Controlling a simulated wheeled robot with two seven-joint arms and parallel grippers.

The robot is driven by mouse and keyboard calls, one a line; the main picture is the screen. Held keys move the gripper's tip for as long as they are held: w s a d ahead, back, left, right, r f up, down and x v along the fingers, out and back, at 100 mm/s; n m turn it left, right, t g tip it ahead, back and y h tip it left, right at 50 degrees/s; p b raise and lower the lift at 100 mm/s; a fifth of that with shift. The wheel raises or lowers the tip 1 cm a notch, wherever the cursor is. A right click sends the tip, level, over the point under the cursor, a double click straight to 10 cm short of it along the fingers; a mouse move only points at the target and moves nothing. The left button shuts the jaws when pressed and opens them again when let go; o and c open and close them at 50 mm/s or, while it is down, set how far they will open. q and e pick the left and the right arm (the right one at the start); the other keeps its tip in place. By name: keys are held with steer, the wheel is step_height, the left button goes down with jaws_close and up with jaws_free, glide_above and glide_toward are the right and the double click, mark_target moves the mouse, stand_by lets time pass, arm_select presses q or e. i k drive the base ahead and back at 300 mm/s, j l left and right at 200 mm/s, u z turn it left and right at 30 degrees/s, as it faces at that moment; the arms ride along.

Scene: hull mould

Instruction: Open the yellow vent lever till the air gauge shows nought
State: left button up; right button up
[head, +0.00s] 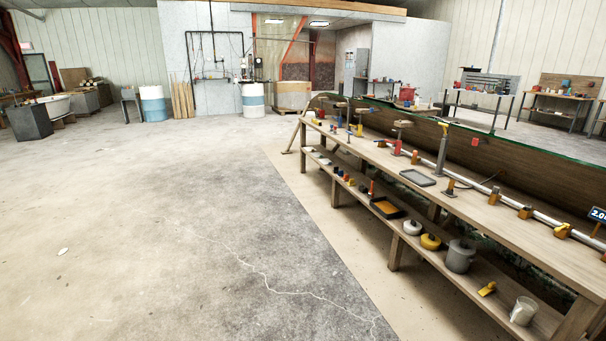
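A small dark display (598,215) at the right edge reads about "2.0", with its right part cut off by the frame. A yellow piece (443,125) tops a grey upright post on the long wooden bench. Several yellow-orange fittings, one of them here (563,230), sit along a silvery pipe (545,218) on the bench top. I cannot tell which yellow piece is the vent lever, or how it is turned. Neither of my grippers is in view.
The long wooden bench (480,205) with a lower shelf runs along the right, beside a brown hull mould (520,160) with a green edge. The shelf holds pots, trays and tins. Open concrete floor (180,230) lies left and ahead. Drums (153,104) stand at the back.

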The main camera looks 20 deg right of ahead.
mark_target(566, 225)
steer(key=i+z, duration=0.8)
steer(key=i+j+z, duration=0.1)
steer(key=i+z, duration=0.3)
steer(key=i+l+z, duration=0.25)
steer(key=z, duration=0.15)
steer(key=i+l+z, duration=0.2)
steer(key=z, duration=0.2)
steer(key=i+l+z, duration=0.1)
steer(key=i+z, duration=0.3)
steer(key=i+l+z, duration=0.2)
steer(key=i+l, duration=0.25)
steer(key=i+j+z, duration=0.15)
steer(key=z, duration=0.55)
